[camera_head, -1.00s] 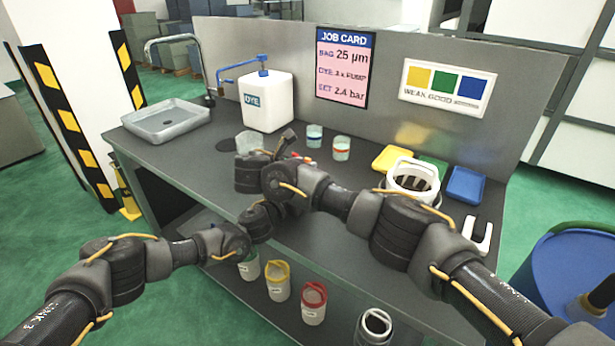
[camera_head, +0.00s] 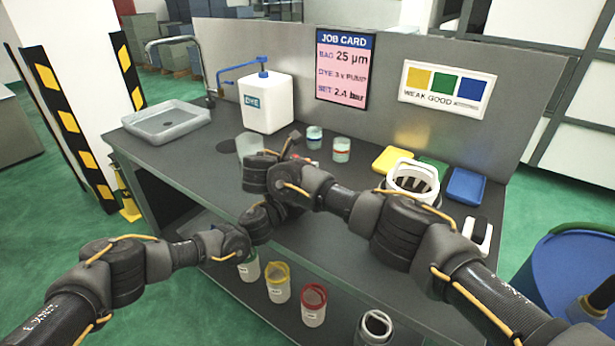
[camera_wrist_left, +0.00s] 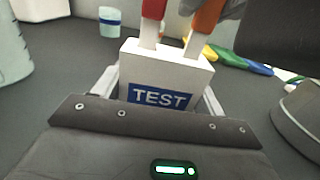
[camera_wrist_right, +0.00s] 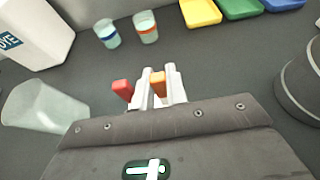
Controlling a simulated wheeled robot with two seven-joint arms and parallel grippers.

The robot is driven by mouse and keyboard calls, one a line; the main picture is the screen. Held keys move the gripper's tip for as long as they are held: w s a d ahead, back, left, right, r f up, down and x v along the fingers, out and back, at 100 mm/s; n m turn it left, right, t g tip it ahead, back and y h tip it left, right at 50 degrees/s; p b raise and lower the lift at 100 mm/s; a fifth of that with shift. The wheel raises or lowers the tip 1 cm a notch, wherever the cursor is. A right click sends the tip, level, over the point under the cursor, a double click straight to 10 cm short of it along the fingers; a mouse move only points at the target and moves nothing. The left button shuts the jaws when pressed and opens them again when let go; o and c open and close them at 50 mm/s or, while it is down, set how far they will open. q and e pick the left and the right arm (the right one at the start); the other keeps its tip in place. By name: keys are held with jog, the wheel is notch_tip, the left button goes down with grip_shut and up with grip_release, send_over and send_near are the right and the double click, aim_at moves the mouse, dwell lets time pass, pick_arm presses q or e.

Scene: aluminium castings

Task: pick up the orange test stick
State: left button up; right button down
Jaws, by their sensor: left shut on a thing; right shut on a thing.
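The orange test stick (camera_wrist_right: 158,83) shows its orange end between the white fingers of my right gripper (camera_wrist_right: 157,76), which is shut on it. In the left wrist view the orange end (camera_wrist_left: 208,16) tops a pale stem that meets the top of a white holder block (camera_wrist_left: 190,68) marked TEST. A red stick (camera_wrist_left: 153,10) stands beside it in the block. It also shows in the right wrist view (camera_wrist_right: 122,89), left of my fingers. My left gripper (camera_wrist_left: 158,88) is shut on the block, a finger on each side. In the head view my arms hide most of this.
The white DYE jug (camera_head: 267,102) and a clear beaker (camera_wrist_right: 42,105) stand left of the grippers. Two small cups (camera_head: 314,137) (camera_head: 341,149) stand behind. Yellow (camera_head: 393,158), green and blue trays and a white-ringed pot (camera_head: 413,178) are at the right.

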notch_tip(320, 180, up, 10)
jog(key=shift+r, duration=0.1)
dwell(0.4)
pick_arm(q)
jog(key=o, duration=1.1)
jog(key=shift+c, duration=0.2)
jog(key=v, duration=1.2)
